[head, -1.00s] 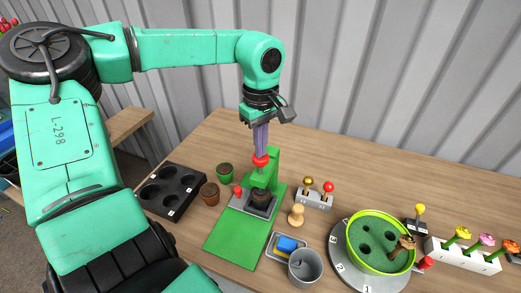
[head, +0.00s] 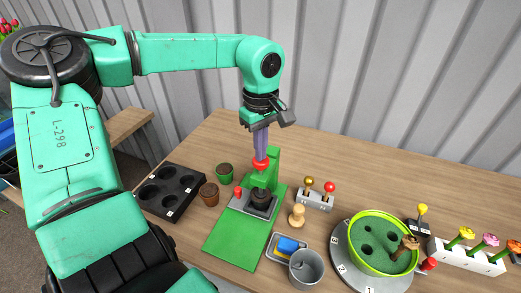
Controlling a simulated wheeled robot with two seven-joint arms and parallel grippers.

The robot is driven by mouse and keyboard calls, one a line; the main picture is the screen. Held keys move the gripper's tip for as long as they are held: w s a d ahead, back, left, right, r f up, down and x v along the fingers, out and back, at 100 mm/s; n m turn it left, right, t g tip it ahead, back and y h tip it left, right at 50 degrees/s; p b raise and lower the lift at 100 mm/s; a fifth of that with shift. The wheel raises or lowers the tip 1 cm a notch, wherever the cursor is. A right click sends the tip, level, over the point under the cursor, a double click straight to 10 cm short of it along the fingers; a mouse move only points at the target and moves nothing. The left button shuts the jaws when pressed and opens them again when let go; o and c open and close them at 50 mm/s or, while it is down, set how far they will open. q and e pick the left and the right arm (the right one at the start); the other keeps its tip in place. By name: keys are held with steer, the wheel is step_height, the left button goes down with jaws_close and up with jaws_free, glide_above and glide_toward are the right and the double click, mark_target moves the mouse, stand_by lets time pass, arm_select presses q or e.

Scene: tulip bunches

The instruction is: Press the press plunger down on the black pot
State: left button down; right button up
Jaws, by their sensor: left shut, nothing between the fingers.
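The press is a green frame (head: 274,160) on a grey base (head: 241,201), with a red knob (head: 261,164) on top of its plunger. The black pot (head: 260,199) stands on the grey base under the plunger. My left gripper (head: 261,153) points straight down with its fingers shut and empty, its tips at the top of the red knob. The plunger shaft between knob and pot is mostly hidden, and I cannot tell exactly how far it reaches into the pot. My right gripper is out of view.
A black tray (head: 188,174) with round holes and brown and green pots (head: 209,192) stand left of the press. A wooden tamper (head: 297,214), a lever box (head: 314,199), a grey cup (head: 307,265) and a green round planter (head: 354,229) stand right.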

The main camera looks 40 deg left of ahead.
arm_select(q)
steer(key=shift+s+f, duration=0.1)
step_height(320, 180, up, 8)
steer(key=p, duration=0.6)
steer(key=shift+f, duration=0.2)
stand_by(0.4)
